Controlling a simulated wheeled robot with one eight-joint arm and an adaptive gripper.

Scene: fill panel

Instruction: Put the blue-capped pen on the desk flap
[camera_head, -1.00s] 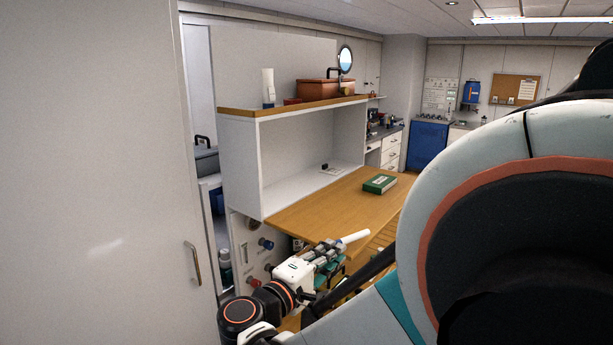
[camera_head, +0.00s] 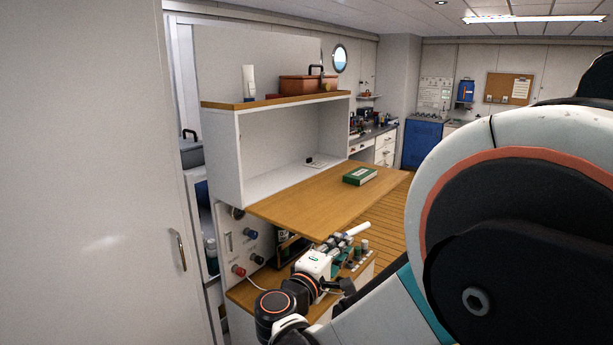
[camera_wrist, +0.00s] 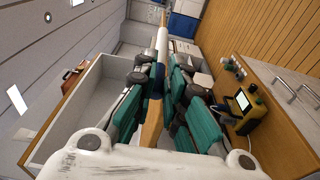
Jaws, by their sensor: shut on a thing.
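My gripper (camera_head: 340,239) is shut on a pen with a white barrel (camera_head: 357,229). In the wrist view the pen (camera_wrist: 161,45) sticks out past the fingertips (camera_wrist: 158,72), and a dark blue part shows between the fingers. The desk flap (camera_head: 315,207) is a flat wooden board in front of the open white cabinet. The gripper and pen appear just off the flap's near right edge in the head view; their height relative to it is hard to tell. The fingers hide part of the pen.
A green box (camera_head: 360,176) lies on the flap's far part; its near part is clear. A lower counter (camera_head: 243,292) holds small items below the flap. A yellow device (camera_wrist: 245,106) shows at right in the wrist view. A white door (camera_head: 90,180) fills the left.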

